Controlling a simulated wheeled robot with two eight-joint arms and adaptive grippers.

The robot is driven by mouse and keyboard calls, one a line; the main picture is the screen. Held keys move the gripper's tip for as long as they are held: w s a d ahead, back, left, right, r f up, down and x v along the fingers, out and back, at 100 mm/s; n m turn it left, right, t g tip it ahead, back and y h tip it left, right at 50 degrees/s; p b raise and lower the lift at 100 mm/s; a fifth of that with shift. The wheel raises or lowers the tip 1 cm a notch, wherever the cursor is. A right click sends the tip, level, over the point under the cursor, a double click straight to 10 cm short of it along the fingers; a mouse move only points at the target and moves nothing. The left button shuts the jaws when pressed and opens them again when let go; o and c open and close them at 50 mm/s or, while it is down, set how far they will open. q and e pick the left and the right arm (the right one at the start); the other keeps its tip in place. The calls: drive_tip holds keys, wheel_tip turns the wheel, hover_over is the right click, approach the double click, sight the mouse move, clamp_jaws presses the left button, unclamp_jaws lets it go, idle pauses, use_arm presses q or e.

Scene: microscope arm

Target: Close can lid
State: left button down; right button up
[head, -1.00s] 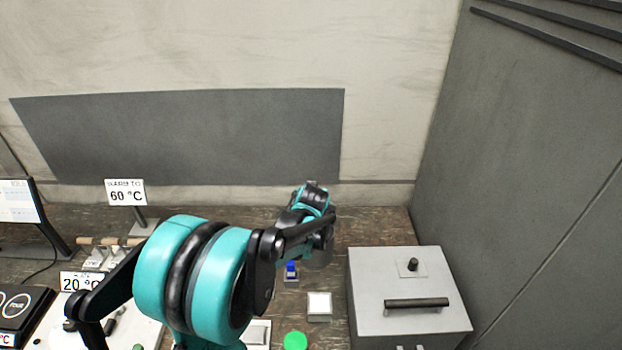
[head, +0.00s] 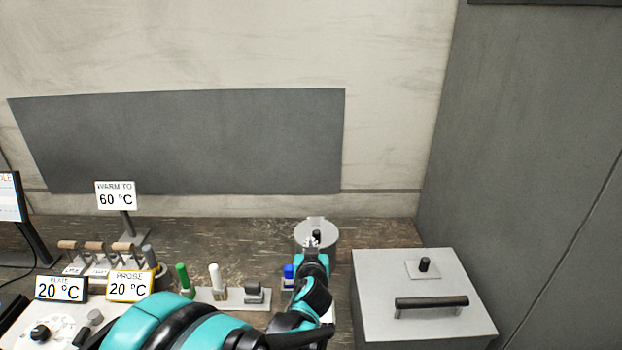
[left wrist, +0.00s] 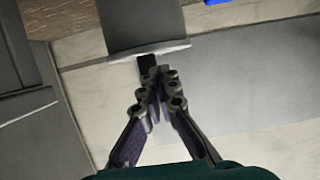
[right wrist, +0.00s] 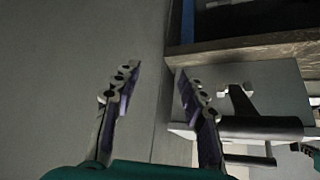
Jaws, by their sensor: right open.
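A round grey can (head: 301,236) stands on the table just left of the large box. Its lid, with a black knob (head: 316,235), appears to lie flat over the top. My left gripper (head: 311,244) is in front of the knob in the head view. In the left wrist view my left gripper (left wrist: 160,78) has its fingers together, tips right at the black knob (left wrist: 147,64) below the grey can (left wrist: 142,22). Whether they touch it is unclear. My right gripper (right wrist: 158,72) is open and empty, away from the can; it is outside the head view.
A large grey box (head: 400,280) with a bar handle (head: 431,302) stands right of the can. A blue-capped item (head: 288,272), a green bottle (head: 184,280) and a white bottle (head: 216,282) are to the left. Temperature signs (head: 115,197) stand further left. My arm covers the front middle.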

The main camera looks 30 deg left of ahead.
use_arm(q)
drive_tip(key=shift+d+f+b, duration=0.1)
drive_tip(key=shift+f+b, duration=0.95)
drive_tip(key=shift+f, duration=0.6)
use_arm(e)
drive_tip(key=shift+f, duration=1.45)
use_arm(q)
drive_tip(key=shift+r, duration=0.1)
wheel_tip(320, 180, up, 4)
drive_tip(key=p, duration=0.4)
drive_tip(key=s+d+f, duration=0.1)
drive_tip(key=s, duration=0.1)
drive_tip(key=s+d+f, duration=0.1)
drive_tip(key=s+d, duration=0.1)
drive_tip(key=s, duration=0.1)
drive_tip(key=s+d+f, duration=0.1)
drive_tip(key=s+d, duration=0.1)
drive_tip(key=s, duration=0.1)
drive_tip(key=shift+s+f, duration=0.15)
drive_tip(key=shift+f, duration=0.05)
use_arm(e)
drive_tip(key=r, duration=0.2)
drive_tip(key=d+r, duration=0.1)
drive_tip(key=shift+s+r, duration=0.25)
drive_tip(key=shift+s, duration=0.05)
